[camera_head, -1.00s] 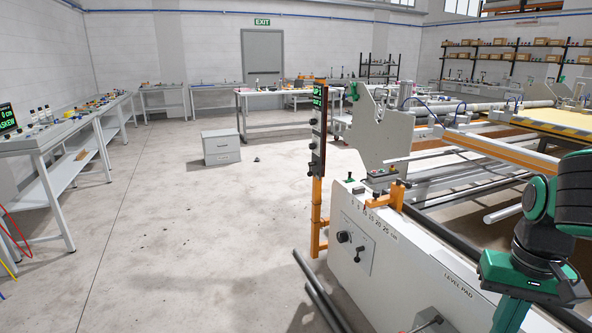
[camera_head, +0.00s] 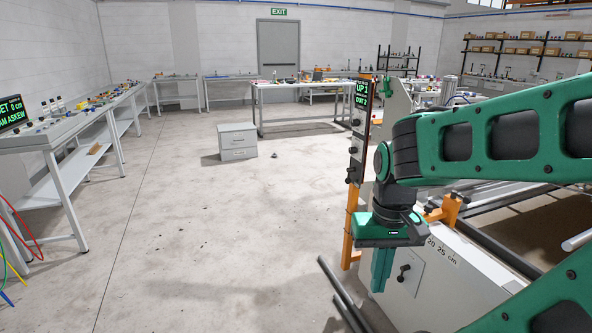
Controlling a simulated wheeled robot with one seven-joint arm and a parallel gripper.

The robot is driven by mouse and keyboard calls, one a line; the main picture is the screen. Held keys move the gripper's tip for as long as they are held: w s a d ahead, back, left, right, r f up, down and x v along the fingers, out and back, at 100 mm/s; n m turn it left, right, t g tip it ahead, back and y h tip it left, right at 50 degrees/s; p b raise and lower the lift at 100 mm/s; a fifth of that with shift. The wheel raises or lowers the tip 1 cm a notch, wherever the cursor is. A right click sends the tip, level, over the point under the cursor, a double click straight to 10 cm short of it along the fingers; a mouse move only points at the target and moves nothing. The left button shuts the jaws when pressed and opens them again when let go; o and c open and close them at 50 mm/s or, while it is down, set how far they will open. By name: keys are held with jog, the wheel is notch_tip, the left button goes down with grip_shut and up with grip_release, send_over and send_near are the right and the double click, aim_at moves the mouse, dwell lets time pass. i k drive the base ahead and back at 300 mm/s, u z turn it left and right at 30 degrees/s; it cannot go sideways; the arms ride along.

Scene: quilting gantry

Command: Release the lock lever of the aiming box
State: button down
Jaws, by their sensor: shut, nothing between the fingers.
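My gripper (camera_head: 381,270) points down in front of the white end panel of the gantry (camera_head: 465,285). Its green fingers are together with nothing between them. A black-handled control (camera_head: 404,271) sits on a small plate on that panel, just right of the fingers; I cannot tell whether they touch. The orange bracket (camera_head: 447,210) on the panel's top edge shows beside my wrist. The small box seen on it earlier is hidden behind my arm, so I cannot make out the aiming box or its lock lever.
A display post (camera_head: 358,130) reading UP and OUT stands left of my arm on an orange stand. Dark rails (camera_head: 342,295) extend low near the gripper. A grey drawer cabinet (camera_head: 238,141) stands on otherwise open floor at left. A workbench (camera_head: 62,140) lines the left wall.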

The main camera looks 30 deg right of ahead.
aim_at(348, 180)
jog(key=i, duration=1.15)
jog(key=z, duration=0.65)
jog(key=i, duration=0.8)
jog(key=z, duration=0.45)
